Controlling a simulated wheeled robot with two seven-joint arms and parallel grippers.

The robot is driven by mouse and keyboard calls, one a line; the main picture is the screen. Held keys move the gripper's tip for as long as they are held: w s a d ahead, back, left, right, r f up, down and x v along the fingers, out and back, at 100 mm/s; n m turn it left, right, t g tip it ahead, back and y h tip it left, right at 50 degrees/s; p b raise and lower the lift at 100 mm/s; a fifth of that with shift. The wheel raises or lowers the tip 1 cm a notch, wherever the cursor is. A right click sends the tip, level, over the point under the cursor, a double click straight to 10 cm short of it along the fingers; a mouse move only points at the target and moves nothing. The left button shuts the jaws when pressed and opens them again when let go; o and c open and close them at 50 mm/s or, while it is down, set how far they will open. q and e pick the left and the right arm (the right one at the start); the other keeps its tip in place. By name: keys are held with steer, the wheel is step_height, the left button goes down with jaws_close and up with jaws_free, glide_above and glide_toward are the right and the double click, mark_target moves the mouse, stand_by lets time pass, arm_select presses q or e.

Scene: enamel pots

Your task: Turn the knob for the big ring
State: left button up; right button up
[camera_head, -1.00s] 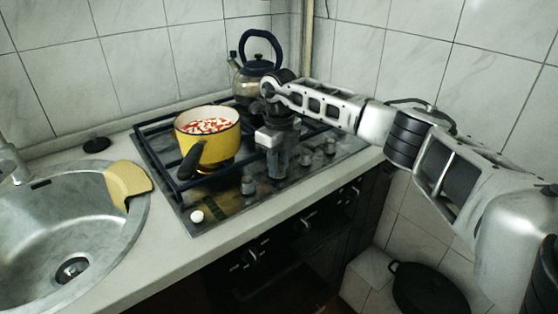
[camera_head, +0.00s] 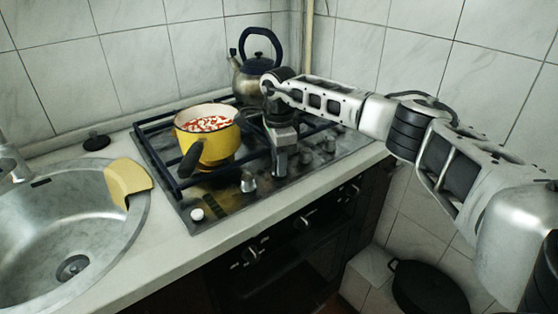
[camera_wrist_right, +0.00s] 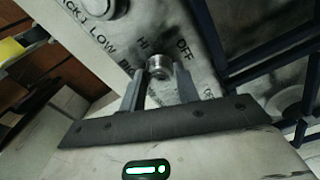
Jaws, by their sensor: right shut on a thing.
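My right gripper (camera_head: 281,170) points down at the front strip of the hob (camera_head: 225,208). In the right wrist view its two fingers (camera_wrist_right: 160,88) stand on either side of a round metal knob (camera_wrist_right: 159,66) and are shut on it. Printed marks "HI", "OFF" and "LOW" show around the knob. In the head view the gripper mostly hides this knob. My left gripper is not in view.
A yellow pot (camera_head: 208,146) with red and white contents stands on the hob, its dark handle towards the front. A kettle (camera_head: 255,75) stands behind. Other knobs (camera_head: 248,183) flank the gripper. A sink (camera_head: 60,235) with a yellow cloth-like piece (camera_head: 127,178) is at left.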

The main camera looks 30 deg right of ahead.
steer(key=shift+n, duration=0.9)
steer(key=n, duration=0.4)
steer(key=shift+n, duration=0.3)
steer(key=n, duration=0.6)
steer(key=shift+b, duration=0.4)
steer(key=shift+n, duration=0.4)
steer(key=o, duration=1)
step_height(320, 180, up, 16)
